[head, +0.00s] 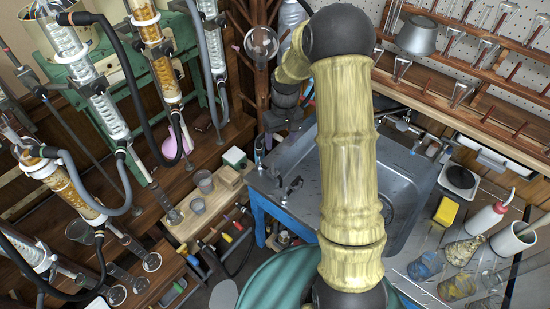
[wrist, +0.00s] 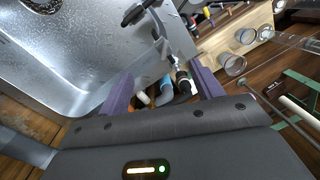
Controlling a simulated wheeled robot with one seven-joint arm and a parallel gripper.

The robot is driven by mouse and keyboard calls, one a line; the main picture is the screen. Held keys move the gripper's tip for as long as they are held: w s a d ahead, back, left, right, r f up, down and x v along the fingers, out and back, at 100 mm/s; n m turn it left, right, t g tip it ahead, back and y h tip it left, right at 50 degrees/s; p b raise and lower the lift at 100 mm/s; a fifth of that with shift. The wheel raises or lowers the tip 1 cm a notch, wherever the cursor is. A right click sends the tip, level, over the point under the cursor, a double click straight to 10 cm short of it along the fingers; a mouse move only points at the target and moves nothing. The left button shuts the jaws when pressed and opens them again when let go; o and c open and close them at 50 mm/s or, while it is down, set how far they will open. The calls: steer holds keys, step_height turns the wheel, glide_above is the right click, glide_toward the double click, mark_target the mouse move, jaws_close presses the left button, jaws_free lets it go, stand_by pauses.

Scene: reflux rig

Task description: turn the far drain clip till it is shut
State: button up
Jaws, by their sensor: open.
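My gripper (wrist: 162,90) is open in the wrist view, with its two purple fingers apart. A dark-tipped grey fitting (wrist: 182,80) shows between the fingers, nearer the right one; I cannot tell whether it touches. A black lever-like part (wrist: 140,12) stands farther up beside the sink's edge. In the head view, dark clip-like parts (head: 290,187) sit at the sink's left rim. I cannot tell for certain which is the far drain clip, or how far it is turned. My gripper (head: 265,142) is partly hidden there, beyond the rim parts.
The metal sink (head: 408,178) lies right of the gripper. A wooden block (head: 190,222) with cups stands left of it. Glass columns with hoses (head: 165,75) crowd the left. Bottles and flasks (head: 460,250) stand at the right. My arm hides the middle.

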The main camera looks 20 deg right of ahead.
mark_target(273, 167)
steer(key=d+n+y, duration=0.1)
steer(key=n, duration=0.3)
steer(key=d+r+n+t+y+p, duration=0.1)
steer(key=d+n, duration=0.1)
steer(key=n, duration=0.2)
steer(key=d+r+n+y+p, duration=0.1)
steer(key=d+n, duration=0.1)
steer(key=n, duration=0.3)
steer(key=shift+s+t+y, duration=0.1)
steer(key=shift+t+y, duration=0.2)
steer(key=shift+y, duration=0.1)
steer(key=shift+f, duration=0.15)
steer(key=p+x, duration=0.2)
steer(key=x, duration=1.5)
steer(key=shift+f, duration=0.15)
steer(key=c, duration=1)
